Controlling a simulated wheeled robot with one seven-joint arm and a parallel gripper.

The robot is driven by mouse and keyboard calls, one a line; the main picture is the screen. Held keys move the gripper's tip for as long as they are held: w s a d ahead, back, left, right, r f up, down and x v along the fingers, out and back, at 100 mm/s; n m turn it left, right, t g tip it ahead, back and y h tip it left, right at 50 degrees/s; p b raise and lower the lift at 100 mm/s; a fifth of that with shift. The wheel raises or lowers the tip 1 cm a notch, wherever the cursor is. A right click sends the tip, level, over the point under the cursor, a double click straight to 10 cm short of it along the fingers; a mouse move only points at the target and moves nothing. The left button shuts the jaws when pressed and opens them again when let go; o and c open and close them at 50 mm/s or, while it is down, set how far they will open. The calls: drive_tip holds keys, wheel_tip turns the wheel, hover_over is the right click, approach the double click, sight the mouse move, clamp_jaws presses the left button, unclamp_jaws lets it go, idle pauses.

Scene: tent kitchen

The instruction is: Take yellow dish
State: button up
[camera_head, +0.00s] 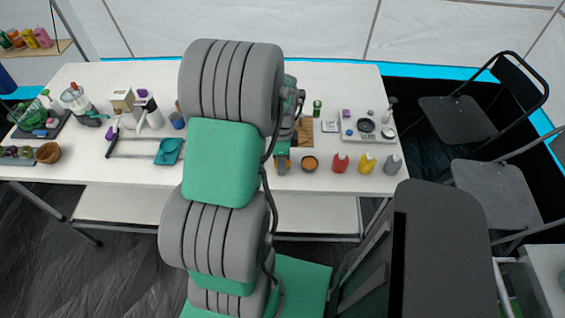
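A small round dish (309,163) with an orange-brown inside sits on the table, just right of my arm. My arm rises through the middle of the view and hides part of the table. My gripper is mostly hidden behind the arm; a narrow green and orange part shows at the arm's right side, beside the small dish, and may belong to it. I cannot see fingers or anything held.
Black chairs (462,108) stand right.

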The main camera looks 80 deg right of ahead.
wheel_tip(320, 180, up, 9)
drive_tip(key=p, duration=0.6)
drive_tip(key=shift+s, duration=0.1)
